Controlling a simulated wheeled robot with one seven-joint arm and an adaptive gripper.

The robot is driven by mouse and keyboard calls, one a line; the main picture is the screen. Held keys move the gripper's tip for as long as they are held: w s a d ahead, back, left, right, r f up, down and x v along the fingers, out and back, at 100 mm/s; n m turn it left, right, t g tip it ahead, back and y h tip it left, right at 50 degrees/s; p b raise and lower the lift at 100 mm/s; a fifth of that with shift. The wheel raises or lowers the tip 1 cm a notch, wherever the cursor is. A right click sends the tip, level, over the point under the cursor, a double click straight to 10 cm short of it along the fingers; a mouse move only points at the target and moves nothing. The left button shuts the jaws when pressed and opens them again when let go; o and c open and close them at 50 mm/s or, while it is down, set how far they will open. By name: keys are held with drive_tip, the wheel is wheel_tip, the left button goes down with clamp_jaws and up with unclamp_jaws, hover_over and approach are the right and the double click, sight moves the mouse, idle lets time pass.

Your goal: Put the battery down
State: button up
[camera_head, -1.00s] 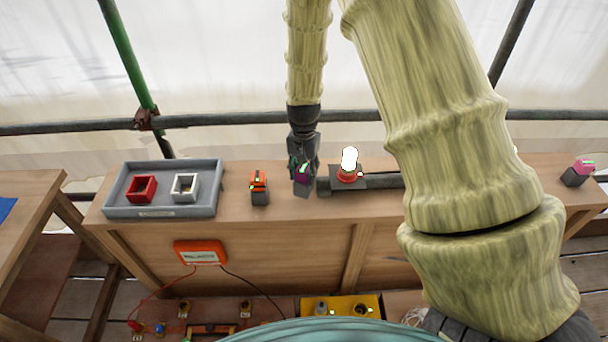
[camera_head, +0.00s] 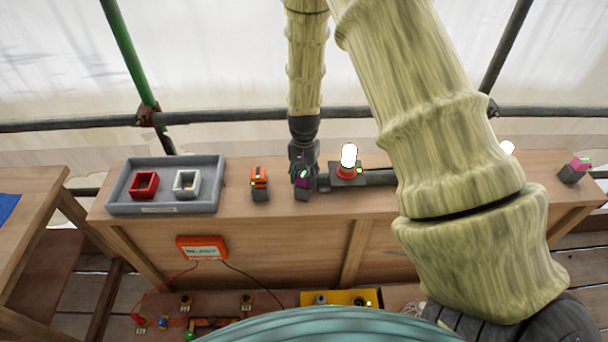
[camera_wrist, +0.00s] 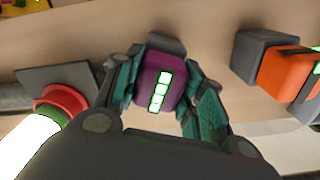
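A purple battery (camera_wrist: 160,78) with a dark base and a strip of green lights is between the fingers of my gripper (camera_wrist: 163,82) in the wrist view. The fingers lie close along both its sides and appear shut on it. In the head view the battery (camera_head: 303,181) is nearly upright, at the bench's top, below my gripper (camera_head: 302,170). Its base appears to meet the wooden bench (camera_head: 232,205), though exact contact is hard to tell.
An orange battery (camera_head: 260,183) stands just left. A red-based lit lamp (camera_head: 348,172) on a dark plate is close on the right. A grey tray (camera_head: 120,204) with red and white holders lies farther left. A pink-topped battery (camera_head: 574,170) stands far right.

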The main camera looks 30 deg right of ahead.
drive_tip(key=o, duration=0.4)
drive_tip(key=shift+c, duration=0.2)
wheel_tip(320, 180, up, 12)
drive_tip(key=b, duration=0.4)
drive_tip(key=shift+r, duration=0.15)
idle(0.7)
